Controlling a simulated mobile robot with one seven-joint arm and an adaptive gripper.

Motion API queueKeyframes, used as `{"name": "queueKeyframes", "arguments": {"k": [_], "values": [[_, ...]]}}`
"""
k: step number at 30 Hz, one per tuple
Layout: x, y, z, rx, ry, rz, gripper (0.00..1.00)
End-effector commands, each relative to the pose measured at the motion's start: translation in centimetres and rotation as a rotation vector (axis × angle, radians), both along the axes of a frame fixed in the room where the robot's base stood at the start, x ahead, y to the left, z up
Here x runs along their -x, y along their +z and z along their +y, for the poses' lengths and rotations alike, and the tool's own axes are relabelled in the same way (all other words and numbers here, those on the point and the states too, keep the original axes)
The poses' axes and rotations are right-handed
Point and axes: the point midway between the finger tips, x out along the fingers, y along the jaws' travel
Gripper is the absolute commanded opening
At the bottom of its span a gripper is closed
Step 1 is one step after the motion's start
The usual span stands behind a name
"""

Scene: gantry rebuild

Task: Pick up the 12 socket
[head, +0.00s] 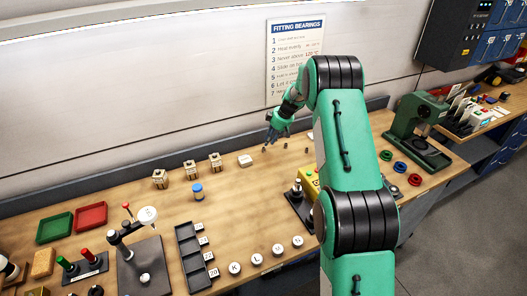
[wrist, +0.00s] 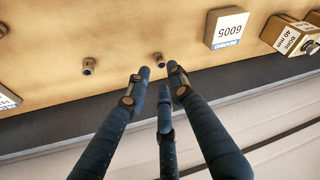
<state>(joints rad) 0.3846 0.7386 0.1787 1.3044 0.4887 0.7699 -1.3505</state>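I cannot read a size on either, so I cannot tell which is the 12 socket. In the head view two small dark sockets show right of my gripper, a nearer one (head: 285,145) and a farther one (head: 306,150). My three-fingered gripper (wrist: 159,75) also shows in the head view (head: 268,143) near the back of the bench. Its fingertips are apart with nothing between them.
A box marked 6005 (wrist: 227,28) and a bore 40 mm block (wrist: 291,34) stand right of the sockets in the wrist view. The wall and the bench's back edge are close behind my gripper. A green press (head: 416,125) stands at the right in the head view.

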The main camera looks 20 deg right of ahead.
Motion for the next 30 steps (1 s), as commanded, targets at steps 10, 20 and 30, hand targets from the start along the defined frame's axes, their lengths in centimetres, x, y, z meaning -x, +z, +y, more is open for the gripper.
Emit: {"name": "queueKeyframes", "arguments": {"k": [10, 20, 30], "values": [[-0.5, -1.2, 0.3, 0.001, 0.001, -0.001, 0.22], [-0.6, -1.6, 0.5, 0.001, 0.001, -0.001, 0.22], [-1.8, -4.7, 1.4, 0.000, 0.001, 0.001, 0.22]]}}
